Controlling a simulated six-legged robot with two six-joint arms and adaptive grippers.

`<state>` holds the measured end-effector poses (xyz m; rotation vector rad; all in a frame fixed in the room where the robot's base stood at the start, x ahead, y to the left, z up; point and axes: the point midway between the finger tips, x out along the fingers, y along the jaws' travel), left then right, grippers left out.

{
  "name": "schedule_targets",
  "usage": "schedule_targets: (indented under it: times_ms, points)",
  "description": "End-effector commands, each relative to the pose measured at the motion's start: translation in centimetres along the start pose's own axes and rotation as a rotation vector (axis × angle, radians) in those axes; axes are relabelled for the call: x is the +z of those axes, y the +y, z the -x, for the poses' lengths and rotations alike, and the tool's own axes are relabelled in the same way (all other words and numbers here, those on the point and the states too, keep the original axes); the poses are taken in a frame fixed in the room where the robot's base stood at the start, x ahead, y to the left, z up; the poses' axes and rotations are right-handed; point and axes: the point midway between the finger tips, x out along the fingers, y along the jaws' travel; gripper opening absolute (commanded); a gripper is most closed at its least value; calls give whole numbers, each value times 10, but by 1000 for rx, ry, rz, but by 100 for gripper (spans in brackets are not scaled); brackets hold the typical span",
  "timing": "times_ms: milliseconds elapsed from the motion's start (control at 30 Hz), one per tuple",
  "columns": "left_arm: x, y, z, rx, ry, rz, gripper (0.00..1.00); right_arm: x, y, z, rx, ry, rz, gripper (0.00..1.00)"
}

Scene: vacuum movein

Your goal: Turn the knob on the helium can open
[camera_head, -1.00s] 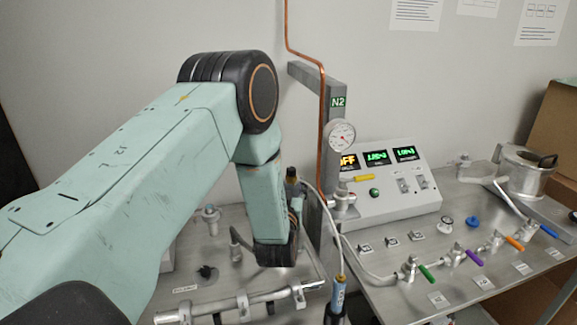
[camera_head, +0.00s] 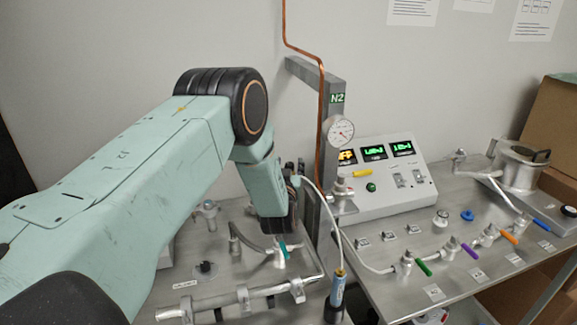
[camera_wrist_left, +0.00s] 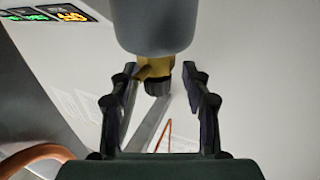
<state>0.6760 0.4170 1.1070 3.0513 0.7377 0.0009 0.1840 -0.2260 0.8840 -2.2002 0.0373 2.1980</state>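In the left wrist view, a grey rounded cylinder (camera_wrist_left: 155,22), which looks like the helium can, enters from the top. It carries a brass fitting (camera_wrist_left: 152,68) with a small dark knob (camera_wrist_left: 158,88). My left gripper (camera_wrist_left: 160,78) is open, one finger on each side of the fitting and knob, with gaps visible. In the head view my left gripper end (camera_head: 277,221) is above the left bench; its fingers and the can are hidden behind my arm. My right gripper is not in view.
A grey post with a gauge (camera_head: 340,131) stands just right of my gripper. The control box (camera_head: 385,190) and coloured valves (camera_head: 423,268) are on the right bench. A teal lever (camera_head: 283,248) shows below my gripper.

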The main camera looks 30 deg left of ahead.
Motion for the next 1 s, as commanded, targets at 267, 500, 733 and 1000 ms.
schedule_targets:
  times_ms: [267,500,733,1000]
  points:
    - [0,0,0,0,0,0,25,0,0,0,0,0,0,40]
    - [0,0,0,1,1,0,4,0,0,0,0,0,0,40]
    - [0,0,0,0,1,0,0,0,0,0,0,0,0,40]
    - [0,0,0,5,1,0,0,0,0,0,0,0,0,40]
